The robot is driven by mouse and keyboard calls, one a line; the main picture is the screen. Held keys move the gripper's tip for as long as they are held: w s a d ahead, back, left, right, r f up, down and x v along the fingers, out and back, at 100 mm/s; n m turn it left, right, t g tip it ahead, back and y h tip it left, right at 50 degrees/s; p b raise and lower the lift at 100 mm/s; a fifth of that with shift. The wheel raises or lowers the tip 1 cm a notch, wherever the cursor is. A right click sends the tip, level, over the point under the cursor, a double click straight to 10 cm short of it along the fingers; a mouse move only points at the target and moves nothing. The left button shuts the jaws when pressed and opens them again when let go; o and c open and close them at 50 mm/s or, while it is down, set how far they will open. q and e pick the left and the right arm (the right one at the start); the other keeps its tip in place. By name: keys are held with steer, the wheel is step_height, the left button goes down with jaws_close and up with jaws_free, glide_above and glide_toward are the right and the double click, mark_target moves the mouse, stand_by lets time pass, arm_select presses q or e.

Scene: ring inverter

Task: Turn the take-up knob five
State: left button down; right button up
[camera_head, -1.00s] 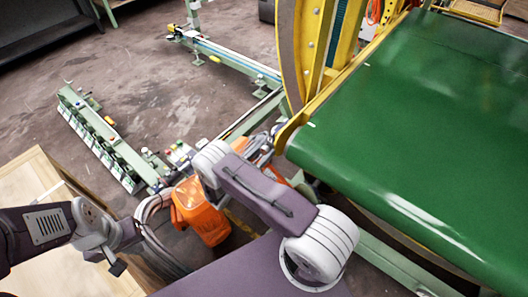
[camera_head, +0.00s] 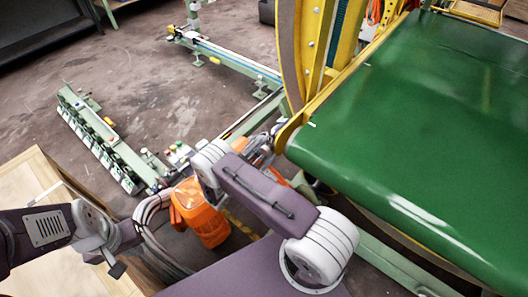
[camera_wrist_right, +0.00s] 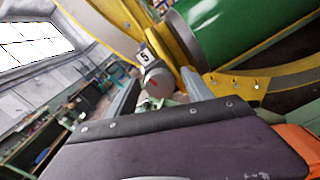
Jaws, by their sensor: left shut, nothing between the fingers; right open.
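A plate marked 5 (camera_wrist_right: 145,55) sits on the yellow frame in the right wrist view. Just below it is a grey round knob (camera_wrist_right: 156,82) with a small red mark. My right gripper (camera_wrist_right: 160,70) is open, with one finger on either side of the knob in the picture. I cannot tell whether either finger touches it. In the head view the right arm reaches to the machine's side, and its fingers and the knob are hidden there. My left gripper (camera_head: 117,269) is shut and empty at the lower left, away from the machine, above a wooden box.
The green belt (camera_head: 430,130) and its yellow frame (camera_head: 325,75) fill the right side. An orange machine part (camera_head: 203,215) and grey cables are below my right arm. A wooden box (camera_head: 30,180) stands at the left. A green rail (camera_head: 100,140) is on the open floor.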

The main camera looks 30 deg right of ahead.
steer(key=v, duration=0.9)
steer(key=shift+b, duration=0.3)
